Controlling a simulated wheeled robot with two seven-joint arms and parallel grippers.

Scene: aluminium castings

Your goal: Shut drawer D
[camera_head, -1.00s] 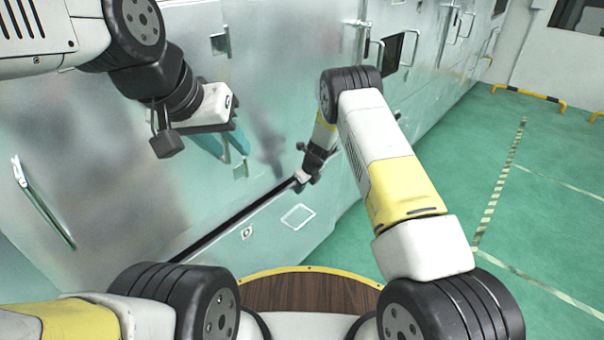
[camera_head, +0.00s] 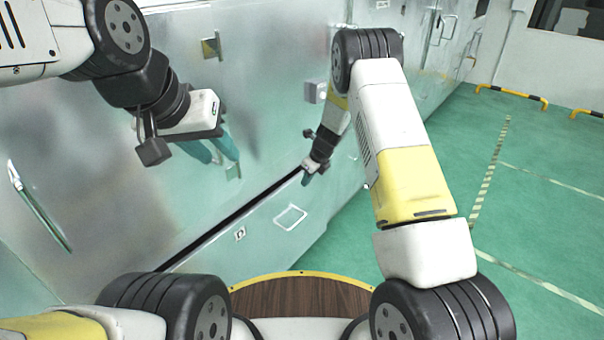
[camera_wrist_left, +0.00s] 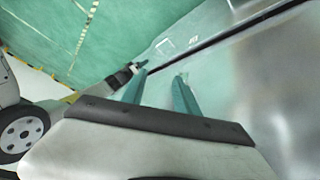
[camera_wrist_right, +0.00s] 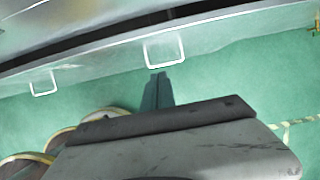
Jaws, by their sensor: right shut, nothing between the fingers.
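A drawer front with a pale rectangular handle (camera_head: 291,217) and a small label (camera_head: 240,234) runs along the bottom of the metal cabinet. I cannot read the label as D. A dark gap (camera_head: 225,224) runs along its top edge. The handle also shows in the right wrist view (camera_wrist_right: 164,48). My right gripper (camera_head: 306,181) is at the drawer's top edge near its far end; I cannot tell whether it touches. Its teal fingers are together and empty in the right wrist view (camera_wrist_right: 160,90). My left gripper (camera_head: 215,150) is open and empty before the cabinet face.
The metal cabinet wall (camera_head: 270,60) fills the left and middle, with a long handle (camera_head: 38,208) at far left. Green floor (camera_head: 540,210) lies open on the right, with striped tape and yellow-black barriers (camera_head: 512,96) beyond. A second rectangular handle (camera_wrist_right: 43,83) shows in the right wrist view.

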